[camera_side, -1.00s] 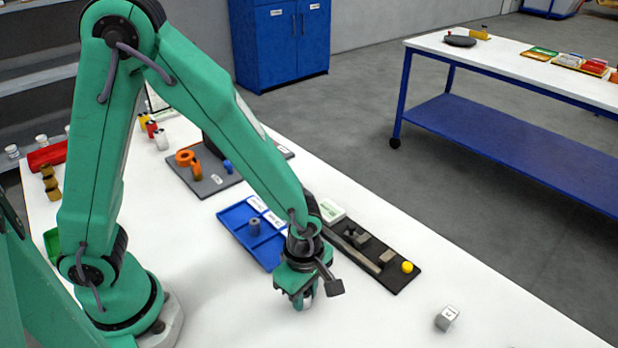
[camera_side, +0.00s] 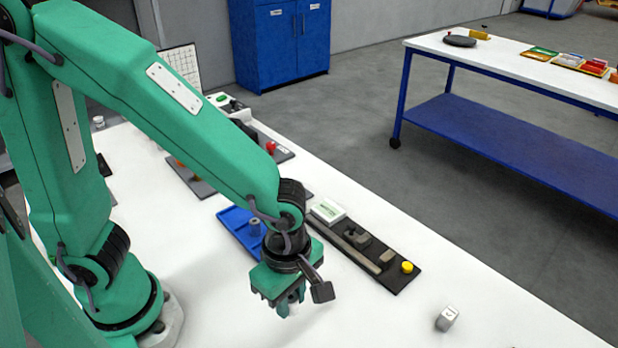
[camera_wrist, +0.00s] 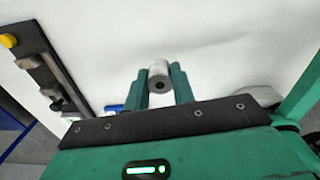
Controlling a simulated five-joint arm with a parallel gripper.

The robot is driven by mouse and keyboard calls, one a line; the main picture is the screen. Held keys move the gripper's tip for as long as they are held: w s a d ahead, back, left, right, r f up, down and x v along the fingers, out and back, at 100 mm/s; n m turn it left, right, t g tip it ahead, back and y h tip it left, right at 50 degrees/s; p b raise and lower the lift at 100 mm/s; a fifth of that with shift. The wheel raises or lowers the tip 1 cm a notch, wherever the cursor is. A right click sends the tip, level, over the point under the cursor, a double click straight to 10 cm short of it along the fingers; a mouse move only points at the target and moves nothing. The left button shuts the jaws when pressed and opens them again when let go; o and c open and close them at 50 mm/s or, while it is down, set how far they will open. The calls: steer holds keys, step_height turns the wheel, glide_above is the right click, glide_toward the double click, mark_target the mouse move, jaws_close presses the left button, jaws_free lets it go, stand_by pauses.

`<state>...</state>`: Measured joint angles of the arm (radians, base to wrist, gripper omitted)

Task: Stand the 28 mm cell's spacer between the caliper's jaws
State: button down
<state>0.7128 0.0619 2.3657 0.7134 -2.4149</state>
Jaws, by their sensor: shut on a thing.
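My gripper (camera_side: 287,305) is low over the white table, in front of the blue tray. In the wrist view its two green fingers (camera_wrist: 160,84) are shut on a grey cylindrical spacer (camera_wrist: 158,72) with a dark hole in its end. In the side view the spacer (camera_side: 294,297) shows pale, partly hidden by the fingers. The caliper (camera_side: 364,254) lies on a black board (camera_side: 402,284), right of my gripper, with dark jaw blocks on its bar. It also shows at the left of the wrist view (camera_wrist: 50,72). I cannot read a size on the spacer.
A blue tray (camera_side: 236,219) holds another grey cylinder (camera_side: 254,227). A green-and-white box (camera_side: 327,211) and a yellow knob (camera_side: 407,267) are at opposite ends of the caliper board. A marked grey block (camera_side: 447,318) stands at right. The table between is clear.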

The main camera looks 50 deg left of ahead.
steer(key=shift+s+d+r, duration=0.4)
steer(key=shift+s+r, duration=0.1)
steer(key=shift+s, duration=0.25)
steer(key=shift+s+d+r, duration=0.4)
steer(key=shift+s+r, duration=0.1)
steer(key=shift+s, duration=0.2)
steer(key=shift+s+d+r, duration=0.4)
steer(key=shift+s+r, duration=0.1)
steer(key=shift+s, duration=0.25)
steer(key=w+d+r+m, duration=0.1)
steer(key=w+m, duration=0.1)
steer(key=w, duration=0.8)
steer(key=w+d+m, duration=0.2)
steer(key=w+m, duration=0.1)
steer(key=w, duration=0.8)
steer(key=w+a+f, duration=0.2)
steer(key=w, duration=0.1)
steer(key=w+a+f, duration=0.2)
steer(key=a, duration=0.1)
steer(key=w+a+f, duration=0.2)
steer(key=w, duration=0.1)
steer(key=shift+w+a+f, duration=0.35)
steer(key=shift+a+f, duration=0.05)
steer(key=shift+f, duration=0.1)
steer(key=shift+f, duration=1.9)
